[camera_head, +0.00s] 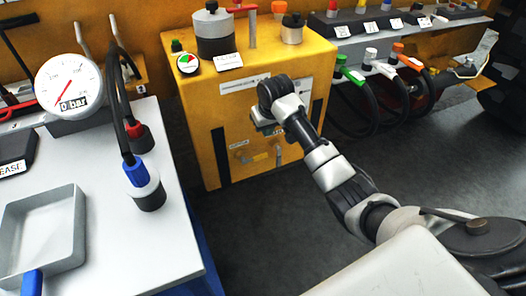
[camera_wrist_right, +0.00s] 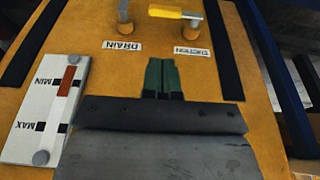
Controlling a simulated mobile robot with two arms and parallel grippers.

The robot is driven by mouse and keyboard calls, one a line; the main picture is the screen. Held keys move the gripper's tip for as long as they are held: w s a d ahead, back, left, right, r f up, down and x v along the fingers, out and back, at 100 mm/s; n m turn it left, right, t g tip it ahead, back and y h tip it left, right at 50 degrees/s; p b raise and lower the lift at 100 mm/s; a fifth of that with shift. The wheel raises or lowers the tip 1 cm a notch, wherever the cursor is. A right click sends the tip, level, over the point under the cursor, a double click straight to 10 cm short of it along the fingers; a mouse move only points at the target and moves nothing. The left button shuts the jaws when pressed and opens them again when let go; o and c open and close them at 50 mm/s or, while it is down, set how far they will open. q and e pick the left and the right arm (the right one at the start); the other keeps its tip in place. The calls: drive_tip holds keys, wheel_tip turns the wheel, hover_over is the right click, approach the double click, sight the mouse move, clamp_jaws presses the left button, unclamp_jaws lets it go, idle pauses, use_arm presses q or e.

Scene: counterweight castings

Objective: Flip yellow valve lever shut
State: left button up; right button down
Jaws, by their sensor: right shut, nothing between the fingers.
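The yellow valve lever (camera_wrist_right: 178,12) lies sideways at the top of the right wrist view, by the upside-down SUCTION label (camera_wrist_right: 192,51). In the head view the small valves low on the yellow tank's front (camera_head: 240,98) are hard to make out. My right gripper (camera_wrist_right: 162,62) is shut and empty in front of the tank, its dark green fingertips together. In the picture they are below the lever, apart from it. In the head view my right gripper (camera_head: 266,127) hides part of the tank front. My left gripper is not in view.
Beside the lever is a second valve (camera_wrist_right: 124,12) by the DRAIN label (camera_wrist_right: 122,45). A MIN/MAX level gauge (camera_wrist_right: 44,110) is at the left of the wrist view. A grey table (camera_head: 115,240) with a dial gauge (camera_head: 70,86) stands at left. Hoses (camera_head: 372,100) hang right of the tank.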

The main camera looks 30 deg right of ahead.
sight(263, 155)
drive_tip(key=b+x, duration=0.1)
drive_tip(key=x, duration=0.2)
drive_tip(key=b+x, duration=0.1)
drive_tip(key=x, duration=0.3)
drive_tip(key=s+x, duration=0.1)
drive_tip(key=x, duration=0.3)
drive_tip(key=shift+f+b, duration=0.1)
drive_tip(key=shift+b, duration=0.3)
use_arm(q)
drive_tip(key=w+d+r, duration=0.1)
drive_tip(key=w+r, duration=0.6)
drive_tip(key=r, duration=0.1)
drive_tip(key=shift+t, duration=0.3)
use_arm(e)
drive_tip(key=shift+f, duration=0.65)
